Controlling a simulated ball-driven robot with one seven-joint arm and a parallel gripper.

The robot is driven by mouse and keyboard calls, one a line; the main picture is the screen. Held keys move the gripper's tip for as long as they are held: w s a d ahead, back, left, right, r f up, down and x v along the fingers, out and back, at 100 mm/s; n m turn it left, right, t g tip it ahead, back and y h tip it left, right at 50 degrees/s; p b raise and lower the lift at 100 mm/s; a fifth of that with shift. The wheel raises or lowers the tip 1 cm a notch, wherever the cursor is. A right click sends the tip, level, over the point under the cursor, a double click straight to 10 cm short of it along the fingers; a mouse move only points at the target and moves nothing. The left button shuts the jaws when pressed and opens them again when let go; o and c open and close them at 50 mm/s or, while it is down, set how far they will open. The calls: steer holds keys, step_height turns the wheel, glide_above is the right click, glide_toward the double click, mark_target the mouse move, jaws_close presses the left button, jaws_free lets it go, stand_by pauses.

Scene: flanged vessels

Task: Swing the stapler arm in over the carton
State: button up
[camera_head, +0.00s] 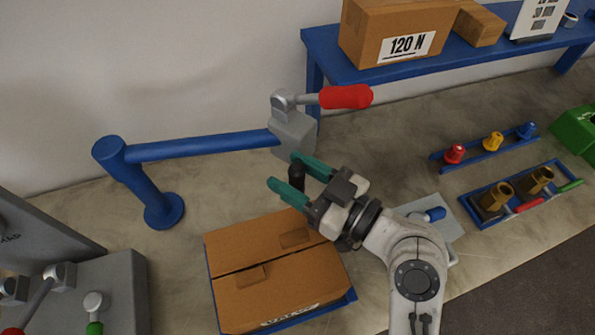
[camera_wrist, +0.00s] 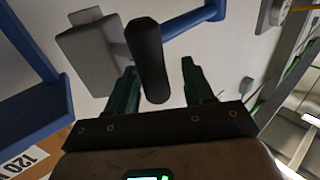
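The stapler arm is a blue horizontal bar (camera_head: 200,146) on a blue post (camera_head: 145,185), with a grey head (camera_head: 293,132) at its right end. A red-handled lever (camera_head: 345,97) sits on top of the head. A black grip (camera_head: 297,178) hangs below it. In the head view, the brown carton (camera_head: 240,297) lies in front of the head, not directly under it. My gripper (camera_head: 284,171) is open, its green fingers around the black grip. In the wrist view, the grip (camera_wrist: 149,60) stands between my fingertips (camera_wrist: 160,80), with gaps on both sides.
The carton sits on a blue tray (camera_head: 350,295). A grey fixture (camera_head: 110,280) with levers stands at left. A blue shelf (camera_head: 450,55) carries a "120 N" box (camera_head: 400,30) behind. Colored knobs (camera_head: 454,153) and brass fittings (camera_head: 493,198) are at right. Bench between post and carton is clear.

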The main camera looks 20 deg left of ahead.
steer(key=shift+d, duration=0.1)
steer(key=shift+d, duration=0.35)
steer(key=b+v, duration=0.3)
steer(key=v, duration=0.7)
steer(key=shift+s+a, duration=0.1)
steer(key=shift+s, duration=0.05)
steer(key=shift+c, duration=0.4)
